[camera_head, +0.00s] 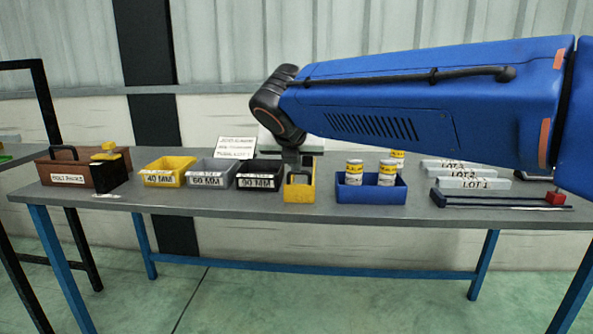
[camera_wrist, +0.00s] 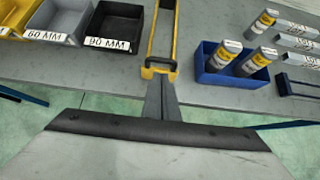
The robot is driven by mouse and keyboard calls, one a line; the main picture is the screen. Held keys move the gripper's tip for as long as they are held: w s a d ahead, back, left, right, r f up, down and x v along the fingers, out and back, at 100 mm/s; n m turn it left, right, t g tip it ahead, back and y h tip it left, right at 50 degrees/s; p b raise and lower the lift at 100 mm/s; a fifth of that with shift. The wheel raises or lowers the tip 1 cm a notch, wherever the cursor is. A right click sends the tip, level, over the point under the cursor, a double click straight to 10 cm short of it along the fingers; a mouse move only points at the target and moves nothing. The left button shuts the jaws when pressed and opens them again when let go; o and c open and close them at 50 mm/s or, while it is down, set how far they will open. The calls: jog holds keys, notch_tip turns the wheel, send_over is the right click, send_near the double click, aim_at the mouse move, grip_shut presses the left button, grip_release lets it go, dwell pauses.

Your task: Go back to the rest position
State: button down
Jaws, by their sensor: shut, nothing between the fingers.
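My gripper (camera_head: 291,158) hangs from the blue arm above the work table (camera_head: 250,200), pointing down. Its fingers also show in the wrist view (camera_wrist: 159,82), closed together with nothing between them. The fingertips appear at the near end of a yellow open-framed holder (camera_head: 313,187), which also shows in the wrist view (camera_wrist: 152,64). I cannot tell whether they touch it. The arm reaches in from the right across the head view and hides part of the table's back.
Left stand a brown box (camera_head: 75,173) and yellow (camera_head: 164,178), grey (camera_head: 207,180) and black (camera_head: 258,182) bins. Right are a blue bin (camera_head: 365,195) with yellow-and-white cylinders, white LOT blocks (camera_head: 470,184) and a dark rail (camera_head: 490,199). The front strip is clear.

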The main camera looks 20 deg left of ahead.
jog(key=s+r, duration=0.4)
jog(key=r, duration=0.2)
jog(key=s+d+f+m+g+h, duration=0.1)
jog(key=d+f+m, duration=0.4)
jog(key=d, duration=0.7)
jog(key=s+d+f+m+g+h, duration=0.1)
jog(key=d+f+m, duration=0.2)
jog(key=d+m, duration=0.7)
jog(key=s+d+f+m+g, duration=0.1)
jog(key=d+f+m, duration=0.3)
jog(key=d, duration=1)
jog(key=s+d+f+m+g, duration=0.1)
jog(key=s+d+f+m, duration=1.4)
jog(key=s+f+m, duration=0.3)
jog(key=shift+s+d+m+g, duration=0.3)
jog(key=shift+s+m, duration=0.3)
jog(key=shift+m, duration=0.2)
jog(key=shift+f, duration=0.1)
